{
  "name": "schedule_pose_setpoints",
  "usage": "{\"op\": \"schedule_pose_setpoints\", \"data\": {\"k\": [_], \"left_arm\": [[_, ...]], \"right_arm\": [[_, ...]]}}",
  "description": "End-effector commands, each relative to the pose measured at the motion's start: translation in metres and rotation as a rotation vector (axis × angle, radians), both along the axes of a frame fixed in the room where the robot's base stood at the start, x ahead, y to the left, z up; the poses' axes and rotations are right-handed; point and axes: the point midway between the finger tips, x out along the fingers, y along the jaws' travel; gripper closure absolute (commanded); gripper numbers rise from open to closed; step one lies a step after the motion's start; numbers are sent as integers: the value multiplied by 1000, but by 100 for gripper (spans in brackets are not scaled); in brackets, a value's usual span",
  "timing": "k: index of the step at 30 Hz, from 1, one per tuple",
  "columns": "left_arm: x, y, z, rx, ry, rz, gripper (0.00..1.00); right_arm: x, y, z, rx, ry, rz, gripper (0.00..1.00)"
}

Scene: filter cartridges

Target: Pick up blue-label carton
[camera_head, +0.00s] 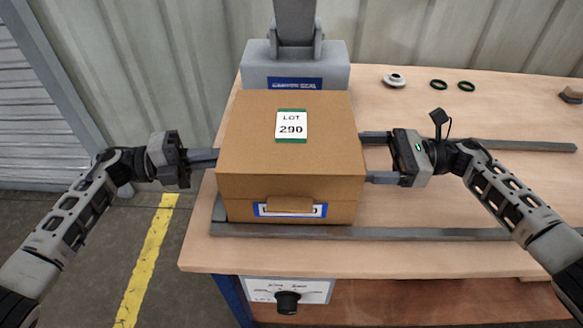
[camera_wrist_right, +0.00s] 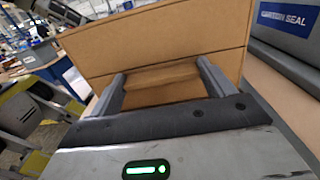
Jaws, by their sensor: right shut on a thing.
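The blue-label carton (camera_head: 245,140) is a brown cardboard box standing level at the left end of the table, with a blue-edged label (camera_head: 320,210) low on its front, partly covered by a cardboard tab. A green-and-white "LOT 290" label (camera_head: 291,126) is on top. My right gripper (camera_head: 372,158) is shut on the carton's right side; in the right wrist view its fingers flank a cardboard piece (camera_wrist_right: 165,78) on the carton wall (camera_wrist_right: 160,42). My left gripper (camera_head: 213,158) reaches the left side; its jaw gap is hidden. I cannot tell whether the carton's base is raised.
A grey machine with a blue sign (camera_head: 294,83) stands right behind the carton. Grey rails (camera_head: 430,234) run along the table (camera_head: 450,258). The table's right middle is clear.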

Motion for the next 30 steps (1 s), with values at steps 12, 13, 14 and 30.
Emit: {"op": "schedule_pose_setpoints", "data": {"k": [12,13,14,30], "left_arm": [[1,2,38,-1,-1,2,100],[1,2,38,-1,-1,2,100],[1,2,38,-1,-1,3,100],[1,2,37,0,-1,4,100]], "right_arm": [[1,-1,39,2,-2,-2,47],[1,-1,38,2,-2,-2,47],[1,-1,38,2,-2,-2,47],[1,-2,37,1,-2,-3,47]]}}
